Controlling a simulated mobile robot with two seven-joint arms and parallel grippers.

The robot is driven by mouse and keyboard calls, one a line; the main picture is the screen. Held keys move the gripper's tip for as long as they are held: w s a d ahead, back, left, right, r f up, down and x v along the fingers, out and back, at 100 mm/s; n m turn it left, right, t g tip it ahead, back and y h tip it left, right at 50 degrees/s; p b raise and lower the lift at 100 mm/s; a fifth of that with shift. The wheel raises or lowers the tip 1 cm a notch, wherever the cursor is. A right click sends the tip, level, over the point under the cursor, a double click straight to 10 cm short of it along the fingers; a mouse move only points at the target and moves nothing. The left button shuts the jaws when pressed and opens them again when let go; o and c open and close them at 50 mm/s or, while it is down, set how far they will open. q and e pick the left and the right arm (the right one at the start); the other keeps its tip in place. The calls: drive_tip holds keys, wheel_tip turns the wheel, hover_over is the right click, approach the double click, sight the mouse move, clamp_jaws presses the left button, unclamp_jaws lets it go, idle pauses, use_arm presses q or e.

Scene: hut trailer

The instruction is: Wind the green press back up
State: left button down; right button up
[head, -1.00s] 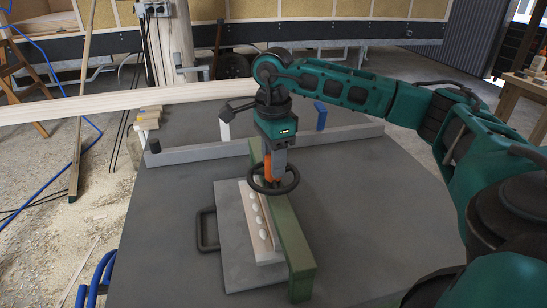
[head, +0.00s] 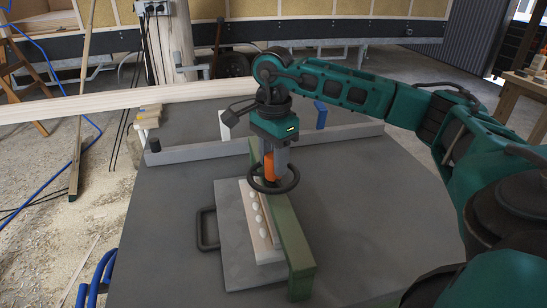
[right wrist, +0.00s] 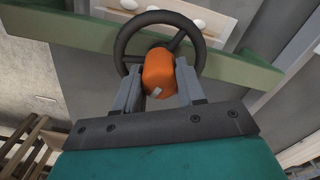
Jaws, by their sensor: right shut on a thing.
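The green press (head: 292,247) is a green beam standing across a grey plate on the table. Its black handwheel (head: 290,184) sits on top of the beam, and an orange knob (head: 269,167) stands up at the wheel's rim. My right gripper (head: 272,172) points down from above and is shut on the orange knob. The right wrist view shows the knob (right wrist: 159,73) between the two grey fingers, with the wheel (right wrist: 122,45) behind it. Under the beam lies a pale wooden board (head: 259,226) with several white blobs along it. My left gripper is not in view.
The grey plate (head: 233,260) has a dark handle (head: 207,230) on its left. A grey rail (head: 200,153) crosses behind the press, near a white post and a blue post (head: 320,115). The table top on the right is clear.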

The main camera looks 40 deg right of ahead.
drive_tip(key=o, duration=1)
drive_tip(key=shift+o, duration=0.2)
wheel_tip(320, 180, up, 13)
drive_tip(key=p, duration=0.2)
drive_tip(key=shift+f, duration=0.1)
